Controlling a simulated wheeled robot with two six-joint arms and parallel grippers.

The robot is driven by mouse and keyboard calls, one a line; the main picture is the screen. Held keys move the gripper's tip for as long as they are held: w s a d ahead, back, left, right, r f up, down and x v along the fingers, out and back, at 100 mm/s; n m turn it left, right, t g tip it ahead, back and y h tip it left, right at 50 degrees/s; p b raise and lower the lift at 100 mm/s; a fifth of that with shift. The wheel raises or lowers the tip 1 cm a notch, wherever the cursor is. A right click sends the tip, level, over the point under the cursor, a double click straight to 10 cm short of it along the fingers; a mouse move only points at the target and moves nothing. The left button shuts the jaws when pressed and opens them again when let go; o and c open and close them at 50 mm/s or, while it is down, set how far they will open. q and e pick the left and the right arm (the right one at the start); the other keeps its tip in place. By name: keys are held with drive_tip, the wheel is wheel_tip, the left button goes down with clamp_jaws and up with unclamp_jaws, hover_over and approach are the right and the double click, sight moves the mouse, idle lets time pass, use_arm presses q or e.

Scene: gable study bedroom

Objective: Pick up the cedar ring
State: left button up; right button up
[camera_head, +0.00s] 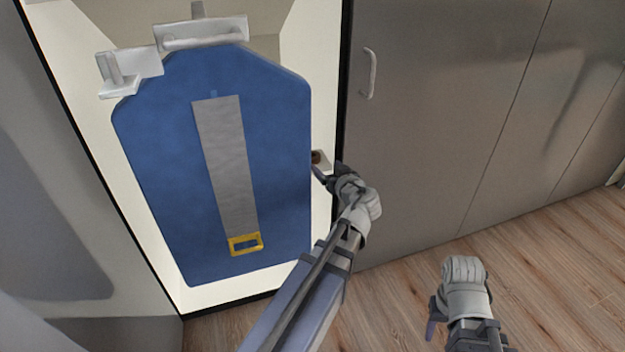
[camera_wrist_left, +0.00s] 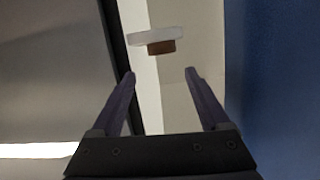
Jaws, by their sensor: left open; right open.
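The cedar ring, a small brown piece (camera_head: 316,157), is at a pale holder on the right side of the open cabinet, just right of the blue panel. In the left wrist view the brown piece (camera_wrist_left: 161,47) sits against the white holder (camera_wrist_left: 150,36); its ring shape cannot be made out. My left gripper (camera_head: 325,171) is close to it in the head view. In the wrist view my left gripper (camera_wrist_left: 160,74) is open and empty, with the brown piece ahead, between the finger lines and apart from them. My right gripper (camera_head: 432,325) is open, low over the floor, far from it.
A large blue panel (camera_head: 160,150) with a grey strip (camera_head: 226,160) and yellow end piece (camera_head: 246,251) hangs beside the left gripper. White holders (camera_head: 200,32) are above it. A grey cabinet door (camera_head: 430,130) stands right. Wooden floor (camera_head: 560,260) is clear at right.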

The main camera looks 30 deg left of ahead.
sight(315, 160)
use_arm(q)
drive_tip(key=shift+w+a+f+n+t+b, duration=0.15)
drive_tip(key=shift+w+a+f+t+b, duration=0.1)
drive_tip(key=shift+a+f+b, duration=0.3)
drive_tip(key=shift+w+a+f+n+t+b, duration=0.15)
drive_tip(key=shift+w+a+f+t+b, duration=0.15)
drive_tip(key=shift+b, duration=0.3)
use_arm(e)
wheel_tip(315, 160, down, 4)
drive_tip(key=shift+r, duration=0.1)
use_arm(q)
drive_tip(key=shift+y, duration=0.3)
drive_tip(key=shift+x, duration=1.35)
drive_tip(key=shift+f+b+x, duration=0.15)
drive_tip(key=shift+b+x, duration=0.25)
drive_tip(key=shift+x, duration=0.9)
drive_tip(key=shift+f+b+x, duration=0.15)
drive_tip(key=shift+b+x, duration=0.25)
drive_tip(key=shift+x, duration=0.9)
drive_tip(key=shift+s, duration=0.25)
drive_tip(key=c, duration=1.1)
use_arm(e)
drive_tip(key=shift+f, duration=0.8)
use_arm(q)
drive_tip(key=shift+r, duration=0.15)
use_arm(e)
drive_tip(key=shift+r, duration=0.1)
